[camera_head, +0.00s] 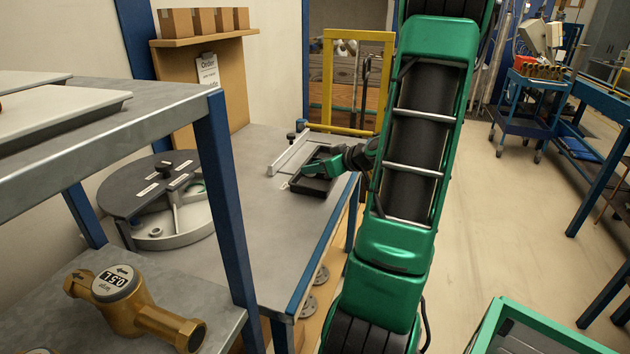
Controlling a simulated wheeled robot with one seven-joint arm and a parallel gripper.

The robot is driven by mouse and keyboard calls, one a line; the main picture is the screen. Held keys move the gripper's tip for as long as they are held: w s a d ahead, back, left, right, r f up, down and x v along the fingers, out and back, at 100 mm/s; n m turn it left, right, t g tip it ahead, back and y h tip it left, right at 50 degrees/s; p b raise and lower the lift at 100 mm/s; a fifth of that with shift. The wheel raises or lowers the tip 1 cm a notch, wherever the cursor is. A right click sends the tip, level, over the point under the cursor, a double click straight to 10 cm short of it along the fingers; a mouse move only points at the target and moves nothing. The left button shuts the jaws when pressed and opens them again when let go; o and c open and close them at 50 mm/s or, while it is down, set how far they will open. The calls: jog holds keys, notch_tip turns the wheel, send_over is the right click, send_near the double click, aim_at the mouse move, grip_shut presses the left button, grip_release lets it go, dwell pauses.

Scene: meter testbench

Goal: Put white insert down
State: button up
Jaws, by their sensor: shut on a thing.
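My gripper (318,168) is low over the far right part of the grey bench (238,222), beyond my green arm. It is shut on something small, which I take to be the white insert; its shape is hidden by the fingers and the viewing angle. A flat black tray-like block (311,187) lies directly under and around the fingertips. I cannot tell whether the held piece touches it. A long pale bar (292,154) stands on the bench just left of the gripper.
A round fixture with a dark lid (150,186) stands on the bench's left. A brass meter (130,300) lies on the lower shelf at front left. Pale flat plates (60,108) lie on the upper shelf. A blue post (226,200) rises beside the bench. Bare bench lies between fixture and gripper.

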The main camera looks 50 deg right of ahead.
jog(key=shift+w+d+f, duration=0.25)
jog(key=shift+d+f, duration=0.1)
jog(key=shift+d, duration=0.2)
jog(key=shift+w+d+f, duration=0.2)
jog(key=shift+d+f, duration=0.15)
jog(key=shift+d, duration=0.15)
jog(key=shift+f, duration=2)
jog(key=shift+f, duration=0.1)
jog(key=o, duration=0.8)
jog(key=shift+c, duration=0.2)
